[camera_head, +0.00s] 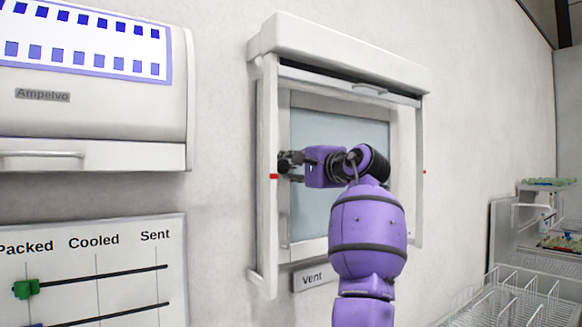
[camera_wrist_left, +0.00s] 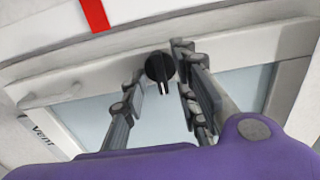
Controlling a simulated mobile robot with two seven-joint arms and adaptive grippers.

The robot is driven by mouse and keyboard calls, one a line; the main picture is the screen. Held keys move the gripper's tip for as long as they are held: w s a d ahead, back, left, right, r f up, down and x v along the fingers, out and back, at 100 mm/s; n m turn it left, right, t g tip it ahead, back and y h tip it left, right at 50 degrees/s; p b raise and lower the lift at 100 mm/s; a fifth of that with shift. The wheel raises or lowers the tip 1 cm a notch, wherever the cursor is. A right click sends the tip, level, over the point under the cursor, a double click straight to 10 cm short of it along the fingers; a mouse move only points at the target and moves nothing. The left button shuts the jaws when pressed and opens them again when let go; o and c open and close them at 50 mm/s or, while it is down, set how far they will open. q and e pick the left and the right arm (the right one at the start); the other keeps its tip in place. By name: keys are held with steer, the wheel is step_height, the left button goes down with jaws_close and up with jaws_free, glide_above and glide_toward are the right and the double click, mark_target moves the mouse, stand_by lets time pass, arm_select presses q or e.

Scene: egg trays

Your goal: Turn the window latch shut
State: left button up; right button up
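The window latch (camera_wrist_left: 159,67) is a small black knob with a pale line on it, on the window's pale frame in the left wrist view. In the head view it is hidden behind my gripper. My left gripper (camera_head: 291,164) is at the left side of the window (camera_head: 317,132). In the left wrist view the two fingers of my left gripper (camera_wrist_left: 160,75) are apart, with the latch between their tips. I cannot tell whether either finger touches it. My right gripper is not in view.
A white raised surround with a hood (camera_head: 345,55) frames the window and has red marks (camera_head: 274,176) on its side posts. A "Vent" label (camera_head: 313,278) sits below. A white cabinet (camera_head: 100,120) and a slider board (camera_head: 125,235) are left; a wire rack (camera_head: 510,300) is lower right.

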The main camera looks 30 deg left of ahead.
arm_select(q)
steer(key=shift+a, duration=0.1)
jaws_close()
